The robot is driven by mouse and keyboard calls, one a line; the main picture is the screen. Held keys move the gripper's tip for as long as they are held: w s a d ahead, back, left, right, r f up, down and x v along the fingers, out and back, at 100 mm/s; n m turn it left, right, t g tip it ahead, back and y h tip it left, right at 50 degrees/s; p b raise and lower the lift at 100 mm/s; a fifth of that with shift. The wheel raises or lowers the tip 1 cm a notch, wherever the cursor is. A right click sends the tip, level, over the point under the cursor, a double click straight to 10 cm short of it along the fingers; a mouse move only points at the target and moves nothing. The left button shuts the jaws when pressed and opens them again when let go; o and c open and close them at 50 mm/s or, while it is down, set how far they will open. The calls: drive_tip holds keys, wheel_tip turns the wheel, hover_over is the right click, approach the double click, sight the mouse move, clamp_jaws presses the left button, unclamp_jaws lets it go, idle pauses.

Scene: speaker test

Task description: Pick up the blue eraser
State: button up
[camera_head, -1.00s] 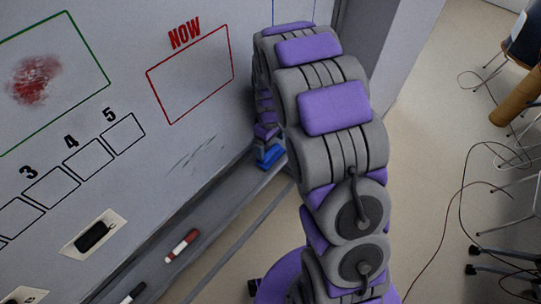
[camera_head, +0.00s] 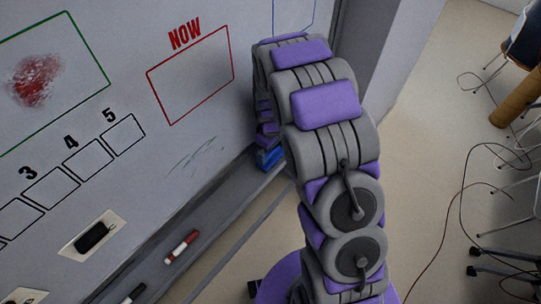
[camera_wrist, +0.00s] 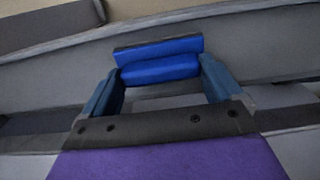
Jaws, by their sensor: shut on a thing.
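The blue eraser (camera_wrist: 158,62) shows in the wrist view, between the ends of the two dark blue fingers of my gripper (camera_wrist: 160,78). My gripper is shut on it, with a finger at each side. In the head view the blue eraser (camera_head: 269,157) is a small blue shape at the grey tray along the bottom of the whiteboard, partly hidden by my arm. I cannot tell whether the eraser still touches the tray.
The whiteboard (camera_head: 205,125) stands close on the left, with its tray (camera_head: 215,205) below. A red marker (camera_head: 182,246) and a black marker (camera_head: 133,293) lie on the tray. Chairs (camera_head: 510,180) and cables are on the floor at right.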

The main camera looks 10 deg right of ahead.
sight(269, 154)
drive_tip(key=shift+r, duration=0.55)
drive_tip(key=r, duration=0.2)
drive_tip(key=shift+s+a+r, duration=0.3)
drive_tip(key=s+a+r, duration=0.1)
drive_tip(key=s+a, duration=0.9)
drive_tip(key=s, duration=0.1)
drive_tip(key=shift+s+r, duration=0.15)
drive_tip(key=shift+s, duration=0.1)
drive_tip(key=shift+d, duration=0.1)
